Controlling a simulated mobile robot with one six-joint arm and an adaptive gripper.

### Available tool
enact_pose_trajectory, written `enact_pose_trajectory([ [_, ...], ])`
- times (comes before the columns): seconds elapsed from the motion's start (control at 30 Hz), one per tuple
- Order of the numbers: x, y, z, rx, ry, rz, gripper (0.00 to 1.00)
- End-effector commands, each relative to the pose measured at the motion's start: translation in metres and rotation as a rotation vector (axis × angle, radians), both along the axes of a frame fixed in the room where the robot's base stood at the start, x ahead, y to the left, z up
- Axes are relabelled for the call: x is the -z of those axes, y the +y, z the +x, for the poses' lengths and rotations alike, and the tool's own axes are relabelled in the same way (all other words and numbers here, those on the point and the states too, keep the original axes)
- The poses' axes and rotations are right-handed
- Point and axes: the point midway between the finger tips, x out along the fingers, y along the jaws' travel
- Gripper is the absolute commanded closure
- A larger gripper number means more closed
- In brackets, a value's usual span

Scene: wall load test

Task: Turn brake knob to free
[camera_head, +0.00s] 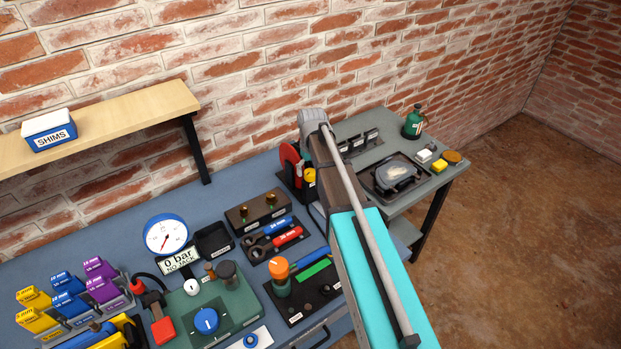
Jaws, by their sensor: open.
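No label naming the brake knob can be read, so I cannot tell for sure which knob it is. A blue knob (206,320) with a white mark sits on a green box (239,306) at the bottom left of centre. A knob with an orange top (279,267) stands on a black panel (302,300) to its right. A red disc (291,160) shows at the back, partly hidden by my arm, with a yellow part (309,176) beside it. My arm reaches up from the bottom right. I cannot make out my gripper.
A gauge (167,234) stands above a sign reading 0 bar, NO JACK. Coloured blocks (68,283) stand at left, a SHIMS box (49,130) on the shelf. A grey side table (384,140) holds a tray and green bottle.

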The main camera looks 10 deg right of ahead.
Motion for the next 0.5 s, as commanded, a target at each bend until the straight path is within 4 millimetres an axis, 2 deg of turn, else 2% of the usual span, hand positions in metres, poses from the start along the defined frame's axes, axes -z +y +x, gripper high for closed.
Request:
enact_pose_trajectory([
  [0.03,0.0069,0.0001,0.0,0.0,0.0,0.0,0.07],
  [0.2,0.0138,0.0003,-0.0001,0.0,0.0,0.0,0.07],
  [0.5,0.0162,0.0004,-0.0001,0.0,0.0,0.0,0.07],
])
